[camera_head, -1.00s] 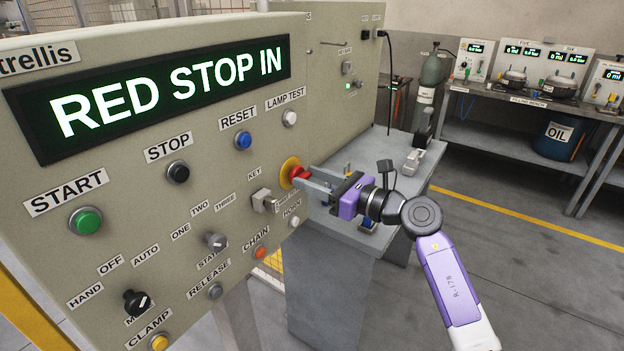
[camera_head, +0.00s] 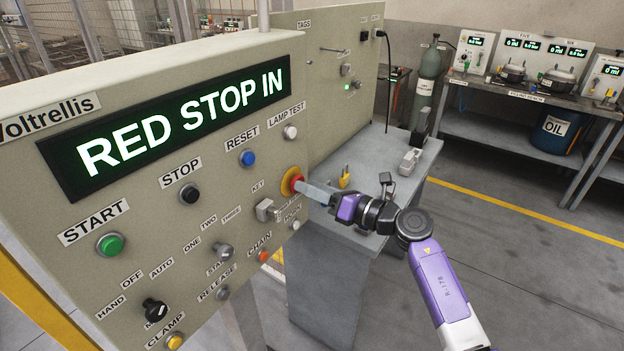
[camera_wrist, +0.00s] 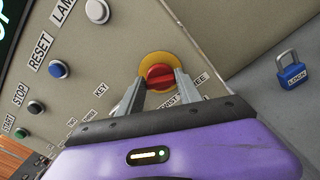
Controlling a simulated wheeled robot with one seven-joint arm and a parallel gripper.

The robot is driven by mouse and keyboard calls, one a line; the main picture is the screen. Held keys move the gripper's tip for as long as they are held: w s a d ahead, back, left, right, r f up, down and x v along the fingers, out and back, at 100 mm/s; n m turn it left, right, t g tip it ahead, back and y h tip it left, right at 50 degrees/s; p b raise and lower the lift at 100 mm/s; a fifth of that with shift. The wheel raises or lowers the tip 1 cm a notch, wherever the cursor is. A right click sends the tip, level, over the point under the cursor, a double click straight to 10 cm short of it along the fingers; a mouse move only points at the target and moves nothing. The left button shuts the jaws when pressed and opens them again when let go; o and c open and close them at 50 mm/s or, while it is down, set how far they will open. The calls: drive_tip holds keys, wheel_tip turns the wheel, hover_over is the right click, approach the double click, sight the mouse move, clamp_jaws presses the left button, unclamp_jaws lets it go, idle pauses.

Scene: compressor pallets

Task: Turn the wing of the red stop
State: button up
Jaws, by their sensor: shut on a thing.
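The red stop (camera_head: 293,183) is a red knob on a yellow round plate at the right edge of the control panel. It also shows in the wrist view (camera_wrist: 160,76), between my fingertips. My gripper (camera_head: 303,187) is shut on the red stop's wing, its two grey fingers on either side of it; it also shows in the wrist view (camera_wrist: 163,82). The fingers hide part of the knob and the label below it. The panel display (camera_head: 170,125) reads "RED STOP IN".
A key switch (camera_head: 266,210) sits just below left of the red stop. A lamp test button (camera_head: 290,132) is above it. A grey table (camera_head: 360,240) stands behind my gripper, and a blue padlock (camera_wrist: 291,72) lies on it. Open floor lies to the right.

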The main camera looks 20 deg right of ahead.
drive_tip(key=shift+m+p, duration=0.4)
drive_tip(key=shift+m, duration=0.1)
drive_tip(key=o, duration=1.4)
drive_tip(key=shift+b+v, duration=0.5)
drive_tip(key=shift+v, duration=3.4)
